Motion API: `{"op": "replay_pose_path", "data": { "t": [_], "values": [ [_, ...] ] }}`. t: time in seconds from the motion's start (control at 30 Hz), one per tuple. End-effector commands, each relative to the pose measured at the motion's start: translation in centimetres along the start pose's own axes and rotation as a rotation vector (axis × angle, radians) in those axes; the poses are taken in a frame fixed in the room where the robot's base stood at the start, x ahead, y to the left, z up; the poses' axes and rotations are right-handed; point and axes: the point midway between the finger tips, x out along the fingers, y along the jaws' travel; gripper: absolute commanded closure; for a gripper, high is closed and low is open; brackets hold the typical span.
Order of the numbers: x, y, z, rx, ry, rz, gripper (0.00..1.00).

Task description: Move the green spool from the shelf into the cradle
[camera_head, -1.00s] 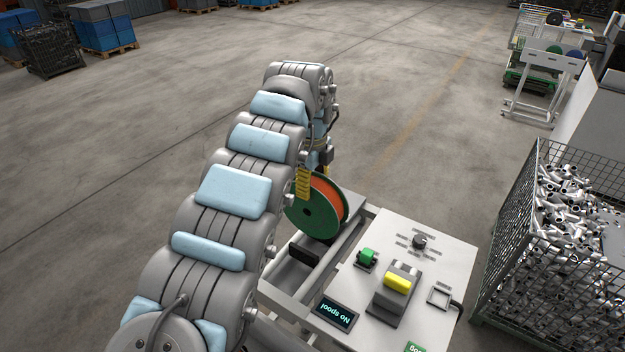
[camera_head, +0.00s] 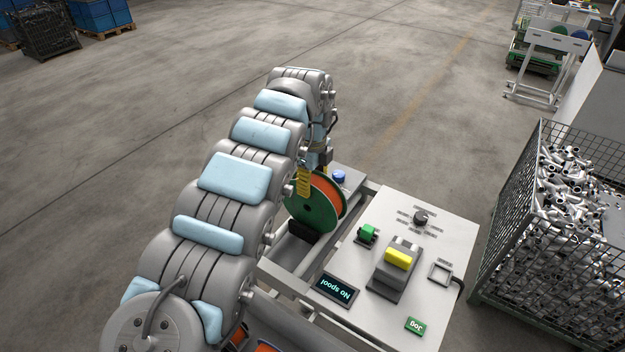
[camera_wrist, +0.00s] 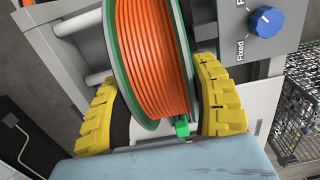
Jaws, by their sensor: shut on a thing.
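The green spool (camera_head: 313,203) has green flanges and is wound with orange line. My gripper (camera_wrist: 158,80) is shut on it, with a yellow finger on either side in the wrist view. The spool (camera_wrist: 150,45) stands upright on its rim edge-on to the wrist camera. The cradle (camera_head: 285,262) is the grey frame left of the white panel, and the spool is at its far part. White rollers (camera_wrist: 78,20) lie beside the spool in the wrist view. Whether the spool touches them is hidden.
The white panel (camera_head: 448,232) carries a yellow block, a green button and a display (camera_head: 337,289) reading "No spool". A blue knob (camera_head: 340,177) stands behind the cradle. A wire bin (camera_head: 505,225) of metal parts stands at right. Orange items (camera_head: 265,347) show at the bottom edge.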

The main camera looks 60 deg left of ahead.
Motion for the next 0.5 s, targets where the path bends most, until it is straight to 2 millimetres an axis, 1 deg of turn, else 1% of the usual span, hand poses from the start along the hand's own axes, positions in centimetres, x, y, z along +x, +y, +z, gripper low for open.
{"op": "replay_pose_path", "data": {
  "t": [0.03,0.13,0.47,0.5],
  "values": [
    [0.43,-0.02,0.03,0.000,-0.001,-0.001,0.80],
    [0.84,0.00,0.03,0.000,-0.001,-0.001,0.80],
    [1.00,0.01,0.03,0.000,0.000,0.000,0.80],
    [1.00,0.01,0.03,0.000,0.000,0.000,0.36]
  ]
}}
